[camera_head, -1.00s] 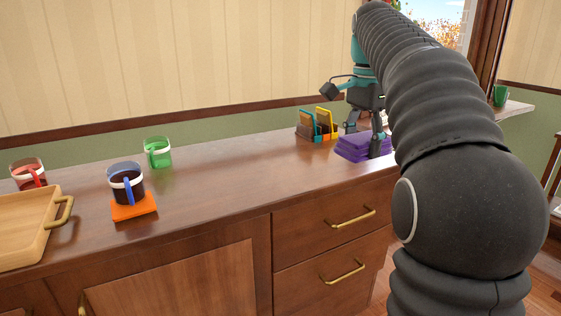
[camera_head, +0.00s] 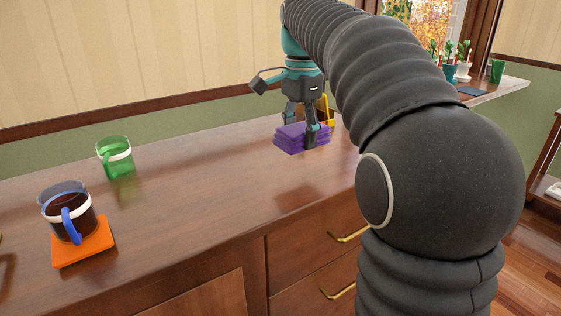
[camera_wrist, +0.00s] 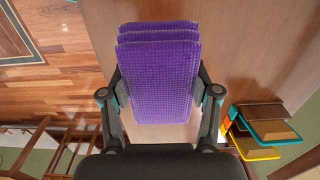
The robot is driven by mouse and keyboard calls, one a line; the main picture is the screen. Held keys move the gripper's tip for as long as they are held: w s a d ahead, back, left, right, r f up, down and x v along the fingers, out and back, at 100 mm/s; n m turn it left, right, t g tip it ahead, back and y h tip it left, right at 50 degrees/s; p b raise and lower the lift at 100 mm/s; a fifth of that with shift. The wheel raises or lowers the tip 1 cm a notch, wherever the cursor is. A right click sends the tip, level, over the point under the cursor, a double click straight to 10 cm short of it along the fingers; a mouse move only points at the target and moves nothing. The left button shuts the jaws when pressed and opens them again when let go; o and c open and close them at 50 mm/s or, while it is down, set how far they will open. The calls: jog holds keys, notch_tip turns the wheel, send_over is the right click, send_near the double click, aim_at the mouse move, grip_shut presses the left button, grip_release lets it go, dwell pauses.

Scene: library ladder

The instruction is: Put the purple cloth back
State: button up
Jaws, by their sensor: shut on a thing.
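The purple cloth (camera_head: 290,141) is a folded stack of layers at the far part of the wooden counter. My gripper (camera_head: 306,142) points down and its fingers are shut on the cloth. In the wrist view the cloth (camera_wrist: 158,75) lies between the two fingers (camera_wrist: 160,100), one at each side, with the layered end away from the palm. I cannot tell whether the cloth touches the counter or hangs just above it.
The counter (camera_head: 195,190) has a clear stretch left of the cloth. A green mug (camera_head: 118,160) stands there, and a dark-filled mug (camera_head: 68,210) sits on an orange coaster (camera_head: 85,248). A holder with yellow and teal frames (camera_wrist: 265,130) is close by. Potted plants (camera_head: 463,70) stand on the sill.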

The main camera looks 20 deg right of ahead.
aim_at(282, 173)
jog(key=a, duration=0.1)
jog(key=a+f, duration=0.2)
jog(key=shift+w+a+f, duration=0.15)
jog(key=shift+a+f, duration=0.1)
jog(key=shift+a, duration=0.15)
jog(key=shift+f+b, duration=0.45)
jog(key=shift+f, duration=1.5)
jog(key=shift+f, duration=0.15)
jog(key=o, duration=1.1)
notch_tip(282, 173, up, 12)
jog(key=shift+r+p, duration=0.15)
jog(key=shift+p, duration=0.5)
